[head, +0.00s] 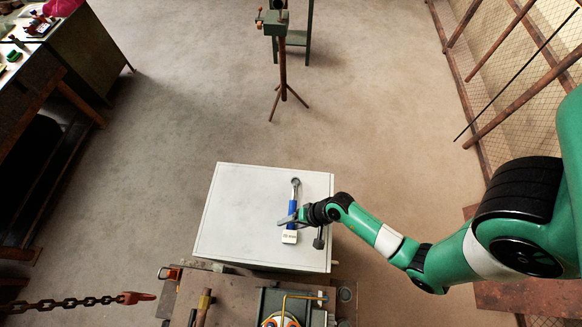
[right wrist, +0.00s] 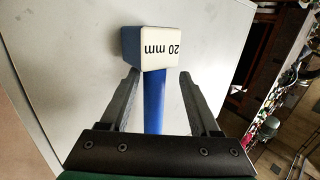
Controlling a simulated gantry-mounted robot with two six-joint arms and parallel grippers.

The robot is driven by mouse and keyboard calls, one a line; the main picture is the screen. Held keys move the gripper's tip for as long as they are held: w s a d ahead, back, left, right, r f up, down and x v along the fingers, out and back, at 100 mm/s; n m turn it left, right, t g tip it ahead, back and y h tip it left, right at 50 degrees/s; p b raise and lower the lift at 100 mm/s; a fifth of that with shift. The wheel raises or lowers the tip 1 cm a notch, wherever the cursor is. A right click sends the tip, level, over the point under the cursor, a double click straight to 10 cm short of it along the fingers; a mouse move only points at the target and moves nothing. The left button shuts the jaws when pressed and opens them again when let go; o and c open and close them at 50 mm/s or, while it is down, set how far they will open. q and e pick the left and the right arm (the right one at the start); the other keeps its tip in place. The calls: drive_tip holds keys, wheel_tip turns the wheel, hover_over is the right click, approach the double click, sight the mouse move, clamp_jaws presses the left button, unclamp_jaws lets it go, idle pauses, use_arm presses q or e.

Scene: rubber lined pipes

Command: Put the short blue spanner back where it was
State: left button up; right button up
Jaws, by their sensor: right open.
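A blue-handled spanner (head: 292,208) lies on the pale top of a cabinet (head: 237,213). Its grey ring end points to the far side, and a white block marked 20 mm (head: 289,237) is at its near end. My right gripper (head: 300,229) is at the handle's right side and partly hides it. In the right wrist view my right gripper (right wrist: 160,78) is open, its fingers on either side of the blue handle (right wrist: 153,100). The 20 mm block (right wrist: 159,48) shows just beyond the fingertips. My left gripper is not in view.
A brown bench (head: 232,284) with tools stands at the cabinet's near edge. A chain with an orange hook (head: 138,297) is at lower left. The left part of the cabinet top is clear.

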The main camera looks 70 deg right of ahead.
drive_tip(key=shift+r, duration=0.1)
drive_tip(key=shift+s+r, duration=0.1)
drive_tip(key=shift+r, duration=0.2)
drive_tip(key=p+v, duration=0.2)
drive_tip(key=v, duration=0.9)
drive_tip(key=shift+s, duration=0.2)
drive_tip(key=shift+d+r, duration=0.1)
